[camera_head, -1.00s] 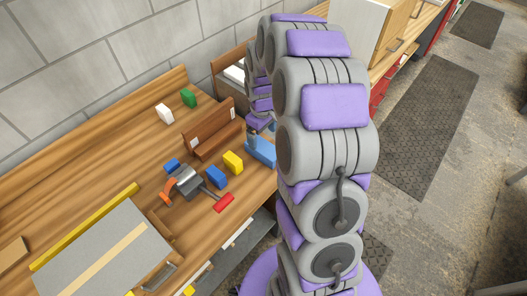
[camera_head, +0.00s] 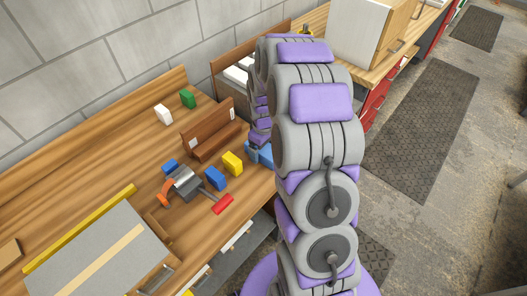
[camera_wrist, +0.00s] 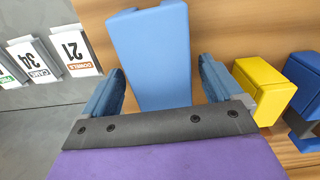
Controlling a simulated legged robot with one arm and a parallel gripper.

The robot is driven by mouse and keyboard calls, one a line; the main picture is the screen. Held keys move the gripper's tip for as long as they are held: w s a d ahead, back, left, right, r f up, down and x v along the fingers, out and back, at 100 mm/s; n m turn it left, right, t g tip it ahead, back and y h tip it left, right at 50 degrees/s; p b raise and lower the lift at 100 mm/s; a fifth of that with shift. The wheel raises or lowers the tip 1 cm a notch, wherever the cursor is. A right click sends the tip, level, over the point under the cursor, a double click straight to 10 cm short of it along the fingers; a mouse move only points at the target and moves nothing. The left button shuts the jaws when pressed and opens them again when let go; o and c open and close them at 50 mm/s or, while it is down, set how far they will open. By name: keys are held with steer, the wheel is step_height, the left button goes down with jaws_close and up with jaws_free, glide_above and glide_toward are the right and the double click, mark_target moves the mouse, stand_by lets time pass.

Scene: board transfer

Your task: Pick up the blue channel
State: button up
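The blue channel (camera_wrist: 150,48) is a light blue block lying on the wooden bench. It fills the upper middle of the wrist view. In the head view only a small part of the blue channel (camera_head: 263,155) shows near the bench's right front edge; my arm hides the rest. My gripper (camera_wrist: 161,68) is open, with one blue finger on each side of the channel's near part and small gaps beside it. Whether the fingers are down at the channel's height is hard to tell. In the head view my gripper is mostly hidden behind my arm.
A yellow block (camera_wrist: 264,90) and a dark blue block (camera_wrist: 304,75) stand right of the channel in the wrist view. A brown wooden holder (camera_head: 212,138) stands behind it in the head view. A red-handled tool (camera_head: 222,204) lies farther left. Drawer labels (camera_wrist: 73,50) mark the bench front.

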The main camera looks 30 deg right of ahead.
steer(key=c, duration=1)
